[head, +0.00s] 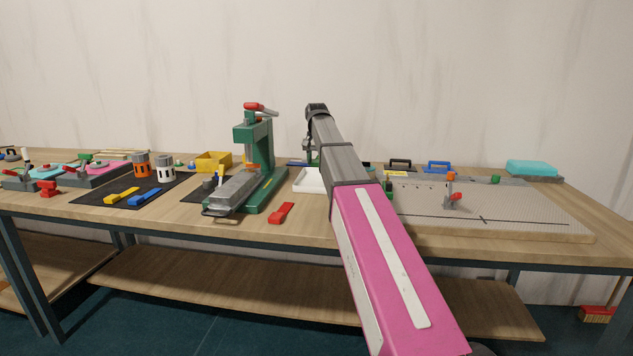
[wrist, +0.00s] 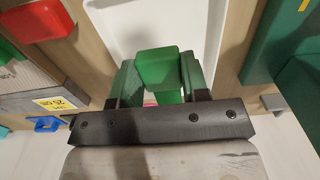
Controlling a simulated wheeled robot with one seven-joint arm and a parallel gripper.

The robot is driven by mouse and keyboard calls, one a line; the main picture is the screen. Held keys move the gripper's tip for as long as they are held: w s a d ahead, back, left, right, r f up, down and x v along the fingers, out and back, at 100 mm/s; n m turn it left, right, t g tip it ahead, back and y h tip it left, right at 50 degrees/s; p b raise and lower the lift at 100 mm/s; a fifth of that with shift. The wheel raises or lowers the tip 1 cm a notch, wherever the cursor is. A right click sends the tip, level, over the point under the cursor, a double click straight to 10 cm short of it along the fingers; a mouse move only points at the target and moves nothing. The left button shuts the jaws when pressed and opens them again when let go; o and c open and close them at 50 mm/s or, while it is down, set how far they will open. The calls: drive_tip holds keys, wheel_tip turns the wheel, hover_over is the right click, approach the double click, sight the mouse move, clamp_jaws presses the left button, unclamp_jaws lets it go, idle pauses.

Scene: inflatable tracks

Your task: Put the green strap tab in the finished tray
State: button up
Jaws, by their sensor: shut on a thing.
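My gripper (wrist: 159,78) is shut on the green strap tab (wrist: 158,66). The tab is a bright green block, and it sits between the two dark green fingers in the wrist view. Behind it in that view is the white tray (wrist: 204,20), and the tab overlaps the tray's floor. I cannot tell how high the tab is above it. In the head view the white tray (head: 306,182) stands on the bench beside the green press, partly hidden by my arm. My arm also hides the tab there.
A green press (head: 262,150) with a grey strap-like part stands left of the tray. A red tab (head: 281,212) lies in front. Yellow (head: 122,196) and blue (head: 145,197) tabs lie on a dark mat. A grey board (head: 500,210) fills the right side.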

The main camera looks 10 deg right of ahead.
wheel_tip(320, 180, down, 9)
drive_tip(key=shift+r, duration=0.15)
idle(0.4)
drive_tip(key=o, duration=1)
wheel_tip(320, 180, up, 11)
drive_tip(key=shift+r, duration=0.5)
drive_tip(key=shift+s, duration=0.15)
